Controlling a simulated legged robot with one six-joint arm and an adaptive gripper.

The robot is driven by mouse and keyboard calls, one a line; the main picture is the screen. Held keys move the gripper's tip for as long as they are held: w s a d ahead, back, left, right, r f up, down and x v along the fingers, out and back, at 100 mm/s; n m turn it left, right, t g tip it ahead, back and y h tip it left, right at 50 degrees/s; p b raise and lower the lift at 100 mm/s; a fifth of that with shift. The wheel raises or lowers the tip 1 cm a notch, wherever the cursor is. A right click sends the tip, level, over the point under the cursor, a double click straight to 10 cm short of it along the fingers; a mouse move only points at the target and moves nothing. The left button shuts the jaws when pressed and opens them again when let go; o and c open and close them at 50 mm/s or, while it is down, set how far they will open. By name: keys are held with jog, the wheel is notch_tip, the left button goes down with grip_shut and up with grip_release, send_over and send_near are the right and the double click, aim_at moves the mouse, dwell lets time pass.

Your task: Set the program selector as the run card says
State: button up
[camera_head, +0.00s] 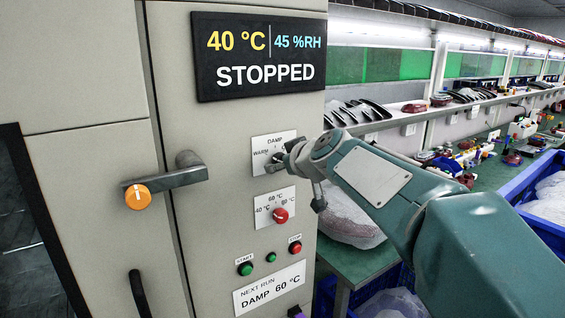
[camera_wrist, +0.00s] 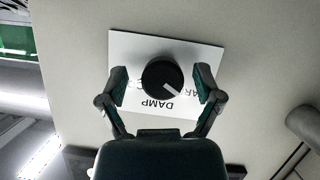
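The program selector is a black round knob (camera_wrist: 162,79) on a white plate (camera_wrist: 135,45), which appears upside down in the wrist view. Its white pointer line aims to the lower right there, between the words DAMP and WARM; a third label is mostly hidden. My gripper (camera_wrist: 163,84) is open, one finger on each side of the knob with a gap on both sides. In the head view my gripper (camera_head: 285,160) is at the plate (camera_head: 262,143) and covers most of the knob. The run card (camera_head: 268,288) reads NEXT RUN, DAMP 60 °C.
The display (camera_head: 262,57) reads 40 °C, 45 %RH, STOPPED. Below the selector are a red temperature knob (camera_head: 281,215), a green start button (camera_head: 245,268) and a red stop button (camera_head: 295,247). A door handle with an orange knob (camera_head: 138,197) juts out at left. A bench stands right.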

jog(key=c, duration=0.9)
jog(key=shift+a, duration=0.1)
jog(key=m+g+y, duration=0.1)
jog(key=m+y, duration=0.1)
jog(key=m, duration=0.1)
jog(key=shift+m, duration=0.4)
jog(key=m+g+y, duration=0.1)
jog(key=m+y, duration=0.1)
jog(key=m, duration=0.2)
jog(key=shift+y, duration=0.4)
jog(key=o, duration=1.2)
jog(key=shift+w, duration=0.1)
jog(key=shift+c, duration=0.2)
